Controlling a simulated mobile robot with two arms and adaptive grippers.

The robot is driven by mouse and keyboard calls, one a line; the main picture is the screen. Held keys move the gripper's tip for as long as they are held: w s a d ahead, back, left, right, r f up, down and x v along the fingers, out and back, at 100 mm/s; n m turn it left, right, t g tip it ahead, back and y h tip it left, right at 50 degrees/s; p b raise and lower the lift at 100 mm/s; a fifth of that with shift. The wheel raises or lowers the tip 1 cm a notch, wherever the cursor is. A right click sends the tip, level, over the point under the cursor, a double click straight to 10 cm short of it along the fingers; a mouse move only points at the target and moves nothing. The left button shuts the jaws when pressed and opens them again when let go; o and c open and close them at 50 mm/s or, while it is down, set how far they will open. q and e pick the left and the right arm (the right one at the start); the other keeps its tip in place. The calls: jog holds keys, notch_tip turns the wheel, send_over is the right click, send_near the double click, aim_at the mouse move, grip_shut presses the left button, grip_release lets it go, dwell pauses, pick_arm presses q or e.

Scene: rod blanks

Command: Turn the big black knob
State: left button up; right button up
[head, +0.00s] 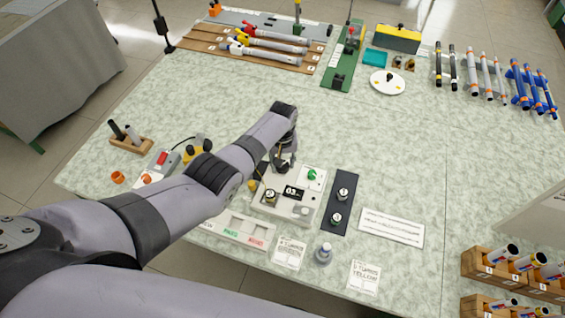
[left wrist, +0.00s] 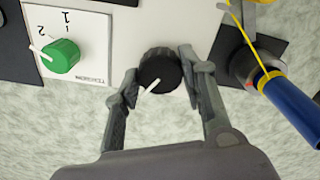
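The big black knob (left wrist: 159,70) has a white pointer line and sits on a pale panel in the left wrist view. The pointer is aimed toward the lower left of that picture. My left gripper (left wrist: 160,76) has one finger on each side of the knob, and both fingers appear to touch it. In the head view my left gripper (head: 284,164) is at the back of the white control box (head: 289,211) and hides most of the knob. My right gripper is not in view.
A green knob (left wrist: 61,56) on a numbered plate is beside the black knob. A blue handle (left wrist: 291,108) with a yellow band is on the other side. A dark strip (head: 341,203) with two round parts lies right of the box. The table's middle is clear.

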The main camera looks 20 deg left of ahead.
pick_arm(q)
jog(key=o, duration=0.3)
jog(key=shift+o, duration=0.2)
jog(key=shift+s, duration=0.1)
notch_tip(320, 180, up, 12)
dwell(0.5)
dwell(0.5)
